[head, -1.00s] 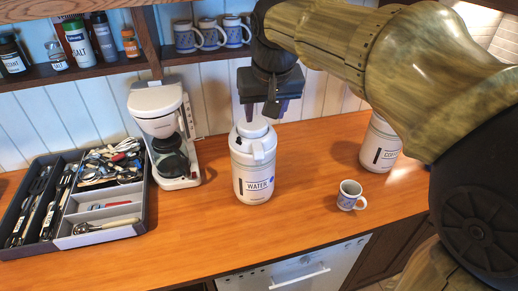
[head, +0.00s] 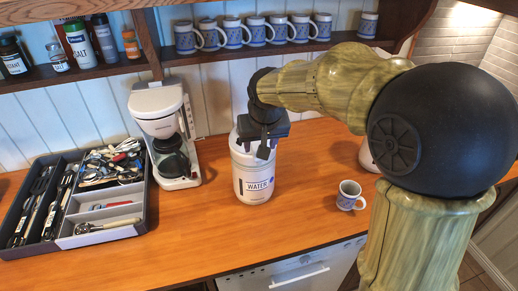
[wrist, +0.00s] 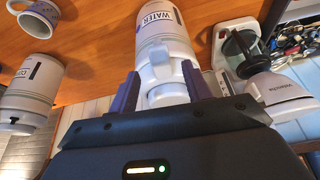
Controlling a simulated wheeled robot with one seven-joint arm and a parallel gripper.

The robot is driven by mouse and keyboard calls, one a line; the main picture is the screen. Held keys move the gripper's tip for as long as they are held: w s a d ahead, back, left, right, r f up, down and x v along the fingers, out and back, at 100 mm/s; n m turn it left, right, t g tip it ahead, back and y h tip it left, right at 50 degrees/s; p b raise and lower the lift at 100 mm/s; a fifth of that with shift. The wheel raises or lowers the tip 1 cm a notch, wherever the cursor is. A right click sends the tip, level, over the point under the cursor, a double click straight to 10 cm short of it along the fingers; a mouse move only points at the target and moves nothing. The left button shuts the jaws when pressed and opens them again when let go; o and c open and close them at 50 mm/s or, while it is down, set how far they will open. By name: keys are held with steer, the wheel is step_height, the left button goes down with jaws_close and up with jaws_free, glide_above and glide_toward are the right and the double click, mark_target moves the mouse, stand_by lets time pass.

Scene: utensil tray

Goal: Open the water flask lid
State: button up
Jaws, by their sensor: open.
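The white water flask (head: 254,186), labelled WATER, stands upright on the wooden counter beside the coffee maker. Its top is partly hidden behind my gripper in the head view. In the wrist view the flask (wrist: 163,42) shows with its white lid (wrist: 165,75) between the two fingers. My gripper (head: 258,148) is at the level of the flask's top. It also shows in the wrist view (wrist: 160,90), open, with one finger on each side of the lid. I cannot tell whether the fingers touch it.
The coffee maker (head: 163,120) stands close left of the flask. A utensil tray (head: 146,205) is farther left. A patterned mug (head: 349,195) stands to the right. A second canister (wrist: 30,85) is partly hidden by my arm. The shelf with mugs (head: 232,35) is behind.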

steer(key=x, duration=0.4)
steer(key=shift+f, duration=0.1)
jaws_close()
